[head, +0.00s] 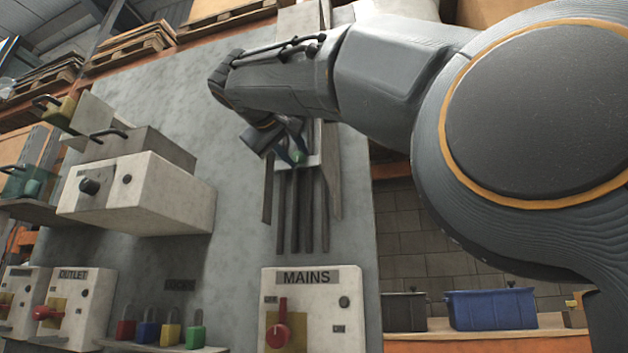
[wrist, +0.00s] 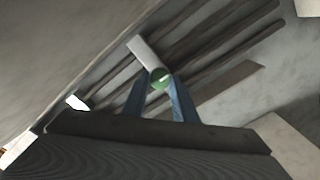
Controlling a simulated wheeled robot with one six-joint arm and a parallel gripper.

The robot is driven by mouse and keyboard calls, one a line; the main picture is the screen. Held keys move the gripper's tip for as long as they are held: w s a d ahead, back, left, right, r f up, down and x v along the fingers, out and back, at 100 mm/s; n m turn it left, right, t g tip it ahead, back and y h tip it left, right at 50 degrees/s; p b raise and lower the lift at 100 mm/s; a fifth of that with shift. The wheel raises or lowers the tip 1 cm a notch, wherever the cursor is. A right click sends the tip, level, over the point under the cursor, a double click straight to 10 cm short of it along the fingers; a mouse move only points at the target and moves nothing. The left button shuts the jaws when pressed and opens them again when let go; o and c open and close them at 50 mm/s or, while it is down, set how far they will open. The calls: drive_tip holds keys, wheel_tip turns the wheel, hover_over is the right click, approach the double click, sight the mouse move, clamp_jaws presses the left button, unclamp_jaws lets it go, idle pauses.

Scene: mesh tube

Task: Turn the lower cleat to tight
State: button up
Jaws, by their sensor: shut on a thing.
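A small green round piece (wrist: 160,78) with a white bar (wrist: 142,52) running up and left from it shows in the wrist view, and looks like a cleat. My gripper (wrist: 159,92) has its two blue fingers on either side of the green piece and is shut on it. In the head view my gripper (head: 291,148) is at the upper part of the grey panel, with a bit of green (head: 298,151) showing at its tips. Whether this is the lower cleat, and its tight mark, I cannot tell.
Several dark strips (head: 308,215) hang on the grey panel (head: 235,130) below my gripper. A white MAINS box (head: 341,315) with a red handle (head: 284,325) is lower down. A white box (head: 140,190) juts out at left. Coloured padlocks (head: 172,335) stand on a low shelf.

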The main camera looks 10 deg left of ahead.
drive_tip(key=shift+f, duration=0.1)
drive_tip(key=o, duration=1)
drive_tip(key=shift+o, duration=0.2)
drive_tip(key=s+b, duration=0.1)
drive_tip(key=s, duration=0.6)
drive_tip(key=shift+s+a, duration=0.3)
drive_tip(key=shift+s, duration=0.1)
drive_tip(key=shift+d, duration=0.1)
